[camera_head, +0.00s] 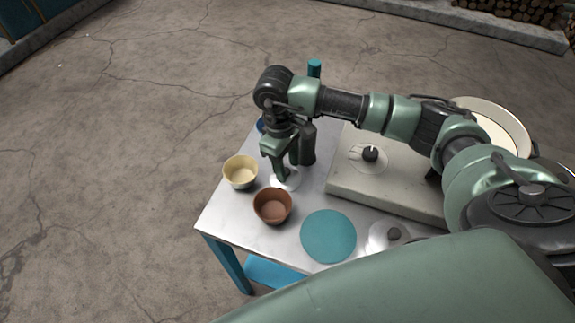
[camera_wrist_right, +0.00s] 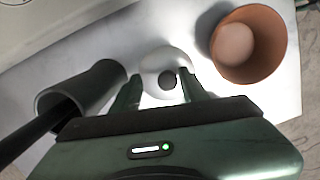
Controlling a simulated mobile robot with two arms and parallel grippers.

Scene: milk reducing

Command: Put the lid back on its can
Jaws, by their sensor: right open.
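A small round white lid (camera_wrist_right: 152,62) with a dark knob (camera_wrist_right: 167,80) is below my right gripper (camera_wrist_right: 163,93). The gripper is open, its two fingers on either side of the knob, with no visible grip on it. In the head view the right gripper (camera_head: 281,176) points down over the white lid (camera_head: 291,184), which appears to lie on the metal table. A second pale disc with a dark knob (camera_head: 392,235) lies at the table's front right. I cannot make out the can with certainty. My left gripper is not in view.
A yellow bowl (camera_head: 240,173) and a brown bowl (camera_head: 272,206) stand close to the gripper. A dark grey cylinder (camera_wrist_right: 85,92) is beside it. A teal disc (camera_head: 328,237) lies in front. A pale slab with a dial (camera_head: 345,183) and a cream pan (camera_head: 515,128) are right.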

